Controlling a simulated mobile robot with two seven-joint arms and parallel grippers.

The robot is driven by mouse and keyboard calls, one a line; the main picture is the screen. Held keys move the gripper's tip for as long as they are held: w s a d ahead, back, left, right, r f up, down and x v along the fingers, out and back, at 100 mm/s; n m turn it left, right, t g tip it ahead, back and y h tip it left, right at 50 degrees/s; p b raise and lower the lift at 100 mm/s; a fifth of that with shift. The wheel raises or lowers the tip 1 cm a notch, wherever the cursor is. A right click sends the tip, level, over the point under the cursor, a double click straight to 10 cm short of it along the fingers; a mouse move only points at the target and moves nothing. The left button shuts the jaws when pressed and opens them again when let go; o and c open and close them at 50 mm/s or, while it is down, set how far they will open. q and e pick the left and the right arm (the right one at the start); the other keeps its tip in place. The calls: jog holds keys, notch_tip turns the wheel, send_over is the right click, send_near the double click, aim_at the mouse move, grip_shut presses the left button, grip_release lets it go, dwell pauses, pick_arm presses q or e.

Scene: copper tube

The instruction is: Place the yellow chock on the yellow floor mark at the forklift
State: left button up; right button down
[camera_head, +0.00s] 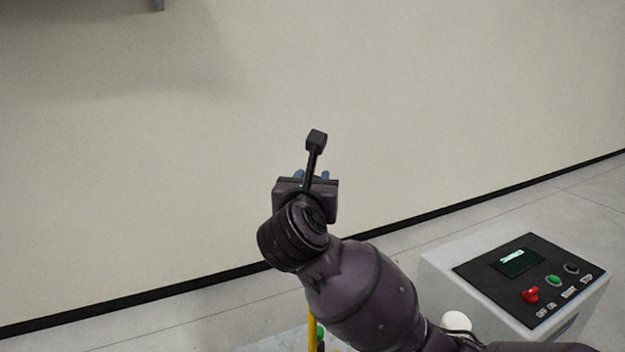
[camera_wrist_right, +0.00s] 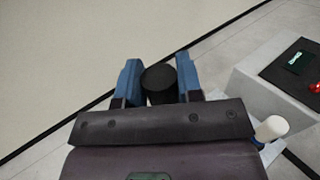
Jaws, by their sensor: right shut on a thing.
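My right gripper (camera_head: 312,174) is in the middle of the head view, in front of the pale wall. In the right wrist view its two blue fingers (camera_wrist_right: 159,83) are on either side of a black round thing (camera_wrist_right: 160,78), and the gripper is shut on it. A thin yellow upright bar (camera_head: 312,329) shows below my right wrist in the head view. Whether it joins the black round thing is hidden by my arm. No yellow wedge shape, yellow floor mark or forklift can be made out. My left gripper is not in view.
A grey control box (camera_head: 435,272) with a dark panel, a red switch and a green button stands at the right. A white rounded knob (camera_head: 457,322) is beside my arm. A pale wall (camera_head: 130,160) with a black skirting fills the background. Grey floor is clear along it.

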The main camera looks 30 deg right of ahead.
jog(key=shift+r, duration=0.1)
jog(key=c, duration=1.2)
grip_release()
jog(key=shift+f, duration=0.2)
jog(key=o, duration=0.4)
jog(key=shift+r, duration=0.2)
pick_arm(q)
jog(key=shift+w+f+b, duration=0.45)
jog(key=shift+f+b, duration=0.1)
jog(key=shift+b, duration=0.7)
pick_arm(e)
jog(key=shift+v, duration=6.05)
